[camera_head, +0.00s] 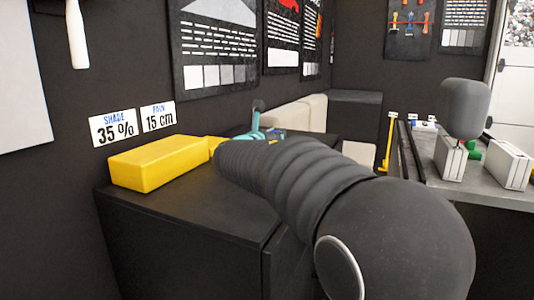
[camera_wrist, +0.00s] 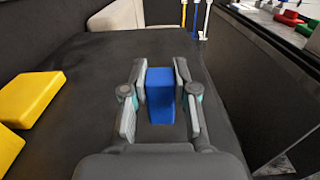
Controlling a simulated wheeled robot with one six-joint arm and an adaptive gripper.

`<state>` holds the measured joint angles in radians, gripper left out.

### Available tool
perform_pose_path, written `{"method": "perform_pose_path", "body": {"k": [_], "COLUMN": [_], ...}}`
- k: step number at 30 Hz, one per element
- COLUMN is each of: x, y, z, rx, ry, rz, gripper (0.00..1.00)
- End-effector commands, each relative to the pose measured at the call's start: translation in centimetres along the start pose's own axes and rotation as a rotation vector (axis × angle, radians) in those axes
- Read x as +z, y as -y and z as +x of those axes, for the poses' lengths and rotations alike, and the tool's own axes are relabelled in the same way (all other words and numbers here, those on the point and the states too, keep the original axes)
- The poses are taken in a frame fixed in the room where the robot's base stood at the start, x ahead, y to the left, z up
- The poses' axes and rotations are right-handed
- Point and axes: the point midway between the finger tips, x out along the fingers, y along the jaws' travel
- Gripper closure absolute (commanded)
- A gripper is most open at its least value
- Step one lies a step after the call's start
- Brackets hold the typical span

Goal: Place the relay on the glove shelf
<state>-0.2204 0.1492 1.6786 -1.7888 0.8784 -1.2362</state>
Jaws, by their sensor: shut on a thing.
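A blue block (camera_wrist: 160,95), which looks to be the relay, sits between the two fingers of my gripper (camera_wrist: 158,72) in the wrist view. The gripper is shut on it. The block is over a dark cabinet top (camera_wrist: 80,105); I cannot tell whether it touches that surface. In the head view my arm hides most of the gripper; a teal part of my gripper (camera_head: 256,122) shows past the arm. The dark cabinet top also shows in the head view (camera_head: 200,212). No label marks which surface is the glove shelf.
A yellow box (camera_head: 155,163) lies left on the cabinet top, with another yellow piece beside it. Cream boxes (camera_head: 298,113) stand behind. A grey bench (camera_head: 480,190) with white boxes is at the right. Signs (camera_head: 113,127) hang on the wall.

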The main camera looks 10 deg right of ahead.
Motion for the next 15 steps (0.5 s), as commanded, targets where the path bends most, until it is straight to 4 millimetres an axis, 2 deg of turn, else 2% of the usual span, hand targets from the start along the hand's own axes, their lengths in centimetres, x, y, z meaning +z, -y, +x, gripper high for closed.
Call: {"method": "perform_pose_path", "body": {"k": [1, 5, 8, 15], "x": [-0.5, -1.0, -1.5, -4.6], "y": [-0.8, -1.8, -1.9, -1.9], "z": [-0.3, -0.8, -0.9, -0.9], "rx": [0.002, 0.002, 0.001, 0.001], "ry": [-0.001, 0.0, 0.0, -0.001], "rz": [-0.002, 0.001, -0.001, -0.002], "gripper": [1.0, 1.0, 1.0, 1.0]}}
